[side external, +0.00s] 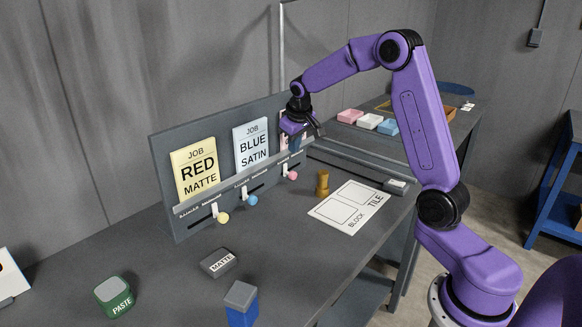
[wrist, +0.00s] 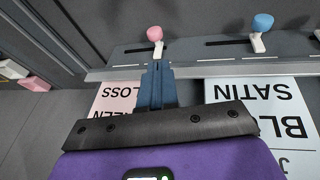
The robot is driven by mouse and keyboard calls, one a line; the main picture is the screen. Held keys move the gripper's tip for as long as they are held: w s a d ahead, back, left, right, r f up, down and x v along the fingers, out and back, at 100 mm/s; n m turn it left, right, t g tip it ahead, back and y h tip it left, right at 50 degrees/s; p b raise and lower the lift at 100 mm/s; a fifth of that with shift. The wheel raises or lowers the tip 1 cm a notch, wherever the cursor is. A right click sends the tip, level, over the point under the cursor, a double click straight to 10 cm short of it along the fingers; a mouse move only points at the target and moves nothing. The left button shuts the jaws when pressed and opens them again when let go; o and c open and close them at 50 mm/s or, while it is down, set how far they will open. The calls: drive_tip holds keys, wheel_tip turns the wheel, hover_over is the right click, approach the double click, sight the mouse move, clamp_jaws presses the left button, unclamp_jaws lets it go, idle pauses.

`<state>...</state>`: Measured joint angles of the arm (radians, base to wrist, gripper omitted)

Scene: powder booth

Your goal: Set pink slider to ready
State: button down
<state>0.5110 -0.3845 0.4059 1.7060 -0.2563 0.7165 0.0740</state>
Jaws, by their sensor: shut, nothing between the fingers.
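The pink slider (side external: 292,175) is a pink knob on a white stem, at the right end of the board's row of sliders. In the wrist view the pink knob (wrist: 155,33) stands over a dark slot that shows mostly to its left. My gripper (side external: 297,148) is in front of the pink card, above the pink slider. Its blue fingers (wrist: 156,68) are shut and empty. Their tips appear very close to the slider's white stem; I cannot tell whether they touch. The labels by the pink slider are unreadable or hidden.
The blue slider (side external: 252,200) and yellow slider (side external: 222,218) share the board (side external: 162,160). A brass piece (side external: 322,182) stands beside a white block-and-tile sheet (side external: 349,207). A grey matte block (side external: 218,263), green paste block (side external: 114,297) and blue block (side external: 241,305) are nearer on the bench.

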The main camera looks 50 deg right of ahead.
sight(290, 174)
drive_tip(key=shift+f, duration=0.15)
drive_tip(key=x, duration=0.9)
drive_tip(key=shift+w+f, duration=0.15)
drive_tip(key=shift+f, duration=0.2)
drive_tip(key=shift+d, duration=0.1)
drive_tip(key=d, duration=0.7)
drive_tip(key=shift+d, duration=0.4)
drive_tip(key=v, duration=1)
drive_tip(key=shift+a, duration=0.1)
